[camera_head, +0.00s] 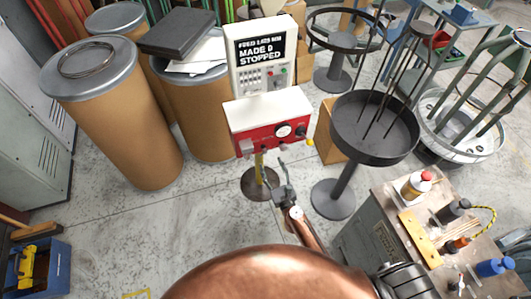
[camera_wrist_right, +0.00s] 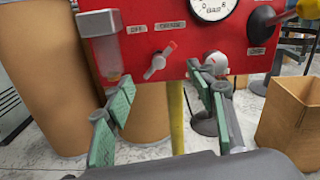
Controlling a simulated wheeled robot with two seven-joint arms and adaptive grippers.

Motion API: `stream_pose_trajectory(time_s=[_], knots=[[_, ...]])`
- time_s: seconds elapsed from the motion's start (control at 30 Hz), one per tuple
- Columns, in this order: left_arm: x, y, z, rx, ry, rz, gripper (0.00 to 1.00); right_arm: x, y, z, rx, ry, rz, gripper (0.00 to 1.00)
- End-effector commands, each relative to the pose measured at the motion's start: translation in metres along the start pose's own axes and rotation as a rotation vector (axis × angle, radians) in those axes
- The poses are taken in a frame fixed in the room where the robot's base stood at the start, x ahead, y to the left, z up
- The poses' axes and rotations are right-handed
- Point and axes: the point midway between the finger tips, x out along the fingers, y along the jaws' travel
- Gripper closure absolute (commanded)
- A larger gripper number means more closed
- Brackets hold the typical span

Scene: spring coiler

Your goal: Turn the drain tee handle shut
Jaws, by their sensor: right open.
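In the right wrist view a small silver tee handle with a red tip (camera_wrist_right: 158,62) is on the red panel (camera_wrist_right: 180,25), tilted up to the right, under small labels I cannot read surely. My right gripper (camera_head: 273,172) is just below and in front of the panel. In the right wrist view my right gripper (camera_wrist_right: 165,95) is open and empty, its green-padded fingers apart on either side below the handle, not visibly touching it. My left gripper is not in view.
Cardboard drums (camera_head: 117,120) stand left, a black tray stand (camera_head: 372,128) right, and a cluttered bench (camera_head: 375,225) at lower right.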

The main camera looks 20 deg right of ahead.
Motion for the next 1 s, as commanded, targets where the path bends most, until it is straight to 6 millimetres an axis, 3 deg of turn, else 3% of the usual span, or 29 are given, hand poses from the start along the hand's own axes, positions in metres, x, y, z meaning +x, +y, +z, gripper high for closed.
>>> stream_pose_trajectory(time_s=[0.5,0.9,1.0], knots=[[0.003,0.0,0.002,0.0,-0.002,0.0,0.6,0.069,0.0,0.002,0.008,-0.003,0.0,0.49],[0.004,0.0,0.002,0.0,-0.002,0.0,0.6,0.077,0.0,0.002,0.007,-0.002,-0.001,0.49],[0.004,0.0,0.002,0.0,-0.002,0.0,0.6,0.077,0.0,0.002,0.007,-0.002,-0.001,0.55]])
